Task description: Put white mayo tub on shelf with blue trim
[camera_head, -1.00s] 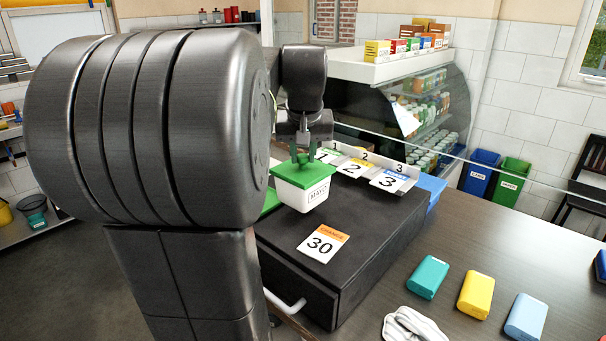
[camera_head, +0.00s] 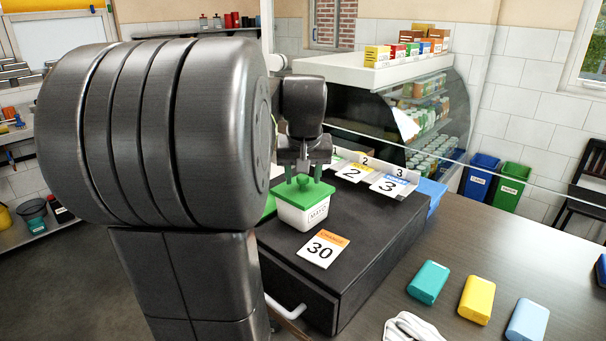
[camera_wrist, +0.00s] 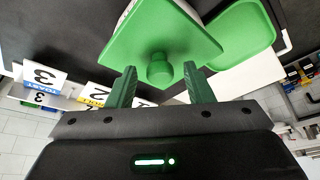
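The white mayo tub (camera_head: 303,217) with a green lid and knob stands upright on top of the black box (camera_head: 375,240), behind a card reading 30. In the wrist view its green lid (camera_wrist: 185,35) and knob show close up. My gripper (camera_head: 303,181) is above the lid with its green fingers spread; in the wrist view the fingers (camera_wrist: 160,75) are apart on either side of the knob, with gaps. A blue-topped card with a 3 (camera_head: 390,185) stands at the back of the box, right of a yellow 2 card (camera_head: 355,172). I cannot make out a blue-trimmed shelf.
A green lid-like piece (camera_wrist: 240,35) lies beside the tub. Teal (camera_head: 428,282), yellow (camera_head: 477,299) and light blue (camera_head: 527,319) cases lie on the brown counter at right. A glass display case (camera_head: 425,110) and a clear screen are behind. My arm hides the left.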

